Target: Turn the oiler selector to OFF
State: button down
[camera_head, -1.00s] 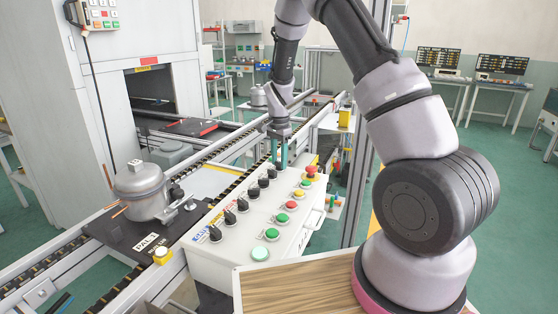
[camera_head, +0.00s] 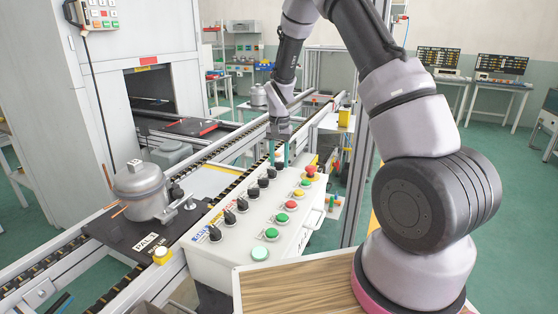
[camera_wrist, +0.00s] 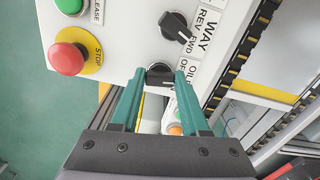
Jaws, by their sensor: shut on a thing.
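The oiler selector is a black knob (camera_wrist: 160,72) on the white control box, beside a label partly readable as "OIL" and "OF" in the wrist view. My gripper (camera_wrist: 160,76) has its two teal fingers on either side of this knob, shut on it. The knob's pointer is partly hidden between the fingers, so its exact setting cannot be told. In the head view my gripper (camera_head: 279,160) points down at the far end of the control box (camera_head: 232,262), and the knob there is hidden by the fingers.
A red STOP button (camera_wrist: 68,57) on a yellow ring sits left of the gripper. Another black selector (camera_wrist: 174,26) labelled REV/FWD is close above. A row of selectors and buttons runs along the box. A conveyor with a compressor (camera_head: 139,192) stands to its left.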

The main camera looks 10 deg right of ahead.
aim_at(280, 163)
jog(key=shift+d+n, duration=0.1)
jog(key=shift+n, duration=1.1)
jog(key=shift+c, duration=2)
grip_release()
jog(key=shift+r, duration=0.1)
notch_tip(280, 163, up, 11)
jog(key=shift+f, duration=0.2)
